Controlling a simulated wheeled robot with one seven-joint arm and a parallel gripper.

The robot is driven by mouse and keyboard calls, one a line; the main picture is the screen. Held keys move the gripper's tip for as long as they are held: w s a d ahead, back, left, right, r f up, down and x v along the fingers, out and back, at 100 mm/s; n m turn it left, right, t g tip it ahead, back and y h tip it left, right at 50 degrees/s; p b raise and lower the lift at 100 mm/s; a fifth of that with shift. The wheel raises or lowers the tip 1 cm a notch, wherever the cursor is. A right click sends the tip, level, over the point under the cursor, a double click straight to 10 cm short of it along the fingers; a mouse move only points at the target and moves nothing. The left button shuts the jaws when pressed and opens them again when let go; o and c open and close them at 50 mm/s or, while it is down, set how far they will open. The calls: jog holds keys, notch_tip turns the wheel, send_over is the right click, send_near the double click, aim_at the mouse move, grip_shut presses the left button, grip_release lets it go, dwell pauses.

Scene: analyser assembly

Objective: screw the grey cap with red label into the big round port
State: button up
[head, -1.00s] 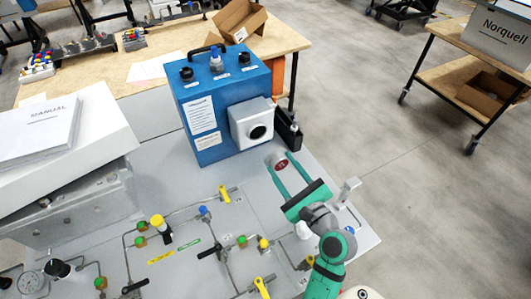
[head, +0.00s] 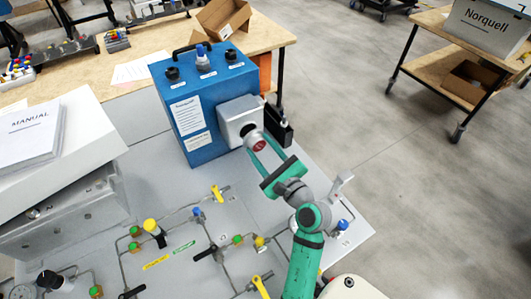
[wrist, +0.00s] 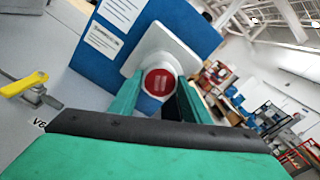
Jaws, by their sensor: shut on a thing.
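The grey cap with a red label (head: 259,146) is between the fingertips of my green gripper (head: 262,150), which is shut on it. In the wrist view the cap's red face (wrist: 160,83) looks back at the camera between the two fingers (wrist: 157,92). The blue analyser box (head: 198,110) has a white square housing (head: 236,112) on its front, where the big round port is. The cap is right in front of this housing and covers the port. I cannot tell whether the cap touches the port or sits in it.
A black part (head: 278,125) sticks out beside the housing, close to my gripper. The grey panel below carries pipes, yellow levers (head: 220,194) and colored knobs. A manual (head: 28,135) lies on the white box at left.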

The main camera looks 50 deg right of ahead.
aim_at(260, 146)
jog(key=n, duration=0.6)
jog(key=shift+w+d, duration=0.2)
jog(key=shift+w, duration=0.2)
jog(key=n, duration=0.5)
jog(key=shift+w+d+n, duration=0.1)
jog(key=shift+w+n, duration=0.25)
jog(key=shift+n, duration=0.05)
jog(key=shift+w+d, duration=0.25)
jog(key=shift+w, duration=0.4)
dwell(1.6)
